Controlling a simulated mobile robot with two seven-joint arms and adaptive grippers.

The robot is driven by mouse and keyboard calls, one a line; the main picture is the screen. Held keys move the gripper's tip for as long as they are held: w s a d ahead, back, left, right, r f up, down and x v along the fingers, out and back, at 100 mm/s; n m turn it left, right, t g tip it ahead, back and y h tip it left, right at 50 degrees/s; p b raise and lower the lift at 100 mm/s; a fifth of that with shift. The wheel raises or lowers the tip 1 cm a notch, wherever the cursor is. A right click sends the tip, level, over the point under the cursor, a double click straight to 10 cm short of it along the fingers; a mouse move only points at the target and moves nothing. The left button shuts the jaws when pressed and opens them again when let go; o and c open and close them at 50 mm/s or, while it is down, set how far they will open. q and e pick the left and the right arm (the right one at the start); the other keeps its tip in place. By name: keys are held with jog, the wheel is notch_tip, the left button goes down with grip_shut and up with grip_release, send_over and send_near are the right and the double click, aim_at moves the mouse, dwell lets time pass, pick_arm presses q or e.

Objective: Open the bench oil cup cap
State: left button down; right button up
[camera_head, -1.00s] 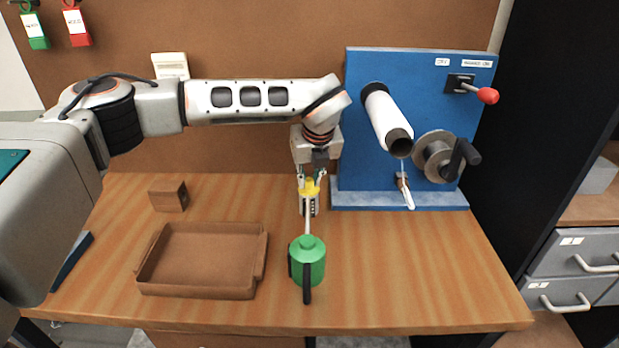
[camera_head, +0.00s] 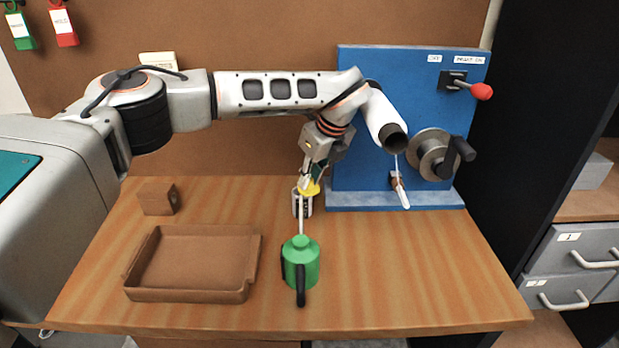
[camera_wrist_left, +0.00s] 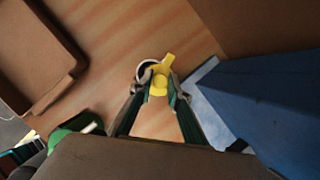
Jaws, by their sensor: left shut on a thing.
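The bench oil cup (camera_head: 301,207) is a small pale cylinder standing on the bench, left of the blue loom panel. Its yellow cap (camera_head: 310,188) is at the top, shifted to the right of the cup's middle. My left gripper (camera_head: 311,181) comes down tilted from the upper right and is shut on the cap. In the left wrist view the yellow cap (camera_wrist_left: 159,85) is between my fingertips, and the cup's round rim (camera_wrist_left: 143,68) shows partly uncovered beside it. Whether cap and cup still touch is hard to tell. My right gripper is not in view.
A green oil can (camera_head: 300,264) stands just in front of the cup, its spout rising close to it. A brown tray (camera_head: 130,280) and a small brown block (camera_head: 158,198) are to the left. The blue loom panel (camera_head: 352,170) is close on the right.

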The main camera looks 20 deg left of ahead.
pick_arm(q)
jog(key=c, duration=1.9)
grip_release()
notch_tip(320, 180, up, 10)
